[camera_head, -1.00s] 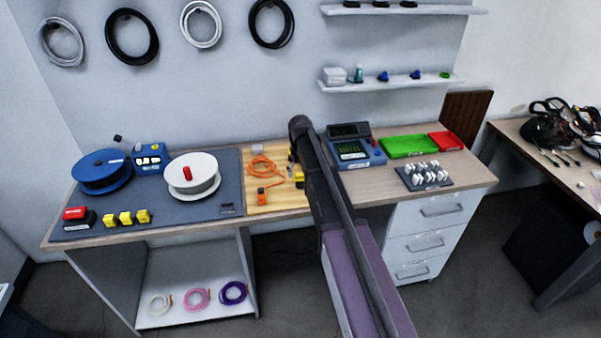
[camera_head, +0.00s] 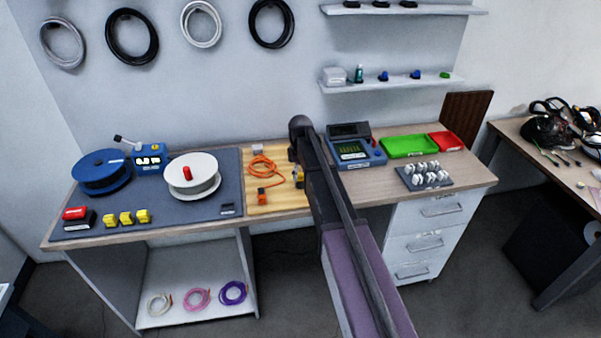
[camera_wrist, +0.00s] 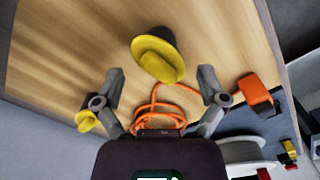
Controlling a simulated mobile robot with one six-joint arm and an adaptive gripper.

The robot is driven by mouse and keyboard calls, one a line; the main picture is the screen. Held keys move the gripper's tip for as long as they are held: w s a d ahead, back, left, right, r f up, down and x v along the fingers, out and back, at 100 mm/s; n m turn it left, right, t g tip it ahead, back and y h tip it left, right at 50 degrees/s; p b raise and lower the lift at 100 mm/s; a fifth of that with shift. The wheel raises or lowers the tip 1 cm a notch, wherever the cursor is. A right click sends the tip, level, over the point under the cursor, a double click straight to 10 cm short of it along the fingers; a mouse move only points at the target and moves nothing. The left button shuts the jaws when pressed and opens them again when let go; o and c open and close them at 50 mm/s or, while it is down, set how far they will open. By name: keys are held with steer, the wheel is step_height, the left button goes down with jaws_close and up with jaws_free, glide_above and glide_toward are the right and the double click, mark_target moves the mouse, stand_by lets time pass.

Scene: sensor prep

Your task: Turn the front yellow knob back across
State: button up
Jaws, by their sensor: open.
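The front yellow knob (camera_wrist: 158,62) shows large in the wrist view, on a dark round base on the wooden board. Its raised grip runs slantwise, from upper left to lower right. My gripper (camera_wrist: 160,78) is open, with one finger on each side of the knob and visible gaps; I cannot tell its height above it. A second yellow knob (camera_wrist: 86,121) lies beyond the left finger. In the head view a bit of yellow knob (camera_head: 299,176) shows beside my arm, which hides the rest and my gripper.
An orange cable coil (camera_head: 262,168) and an orange block (camera_head: 263,197) lie on the wooden board (camera_head: 250,206), close to the knobs. A white spool (camera_head: 196,187) stands left on the grey mat. A blue meter (camera_head: 353,150) stands right of my arm.

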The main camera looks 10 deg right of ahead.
mark_target(300, 173)
steer(key=n, duration=0.7)
steer(key=shift+n, duration=0.4)
steer(key=shift+r, duration=0.25)
step_height(300, 173, up, 13)
steer(key=p, duration=1.4)
steer(key=s+f+m+b, duration=0.4)
steer(key=s+m, duration=0.2)
steer(key=s, duration=0.3)
steer(key=s+f+m+b, duration=0.5)
steer(key=s, duration=0.5)
steer(key=s+f+m+b, duration=0.4)
steer(key=s+m+b, duration=0.1)
steer(key=s, duration=0.4)
steer(key=shift+s+a+f+m, duration=0.25)
steer(key=shift+f+m, duration=0.05)
steer(key=shift+m, duration=0.5)
steer(key=shift+w, duration=0.1)
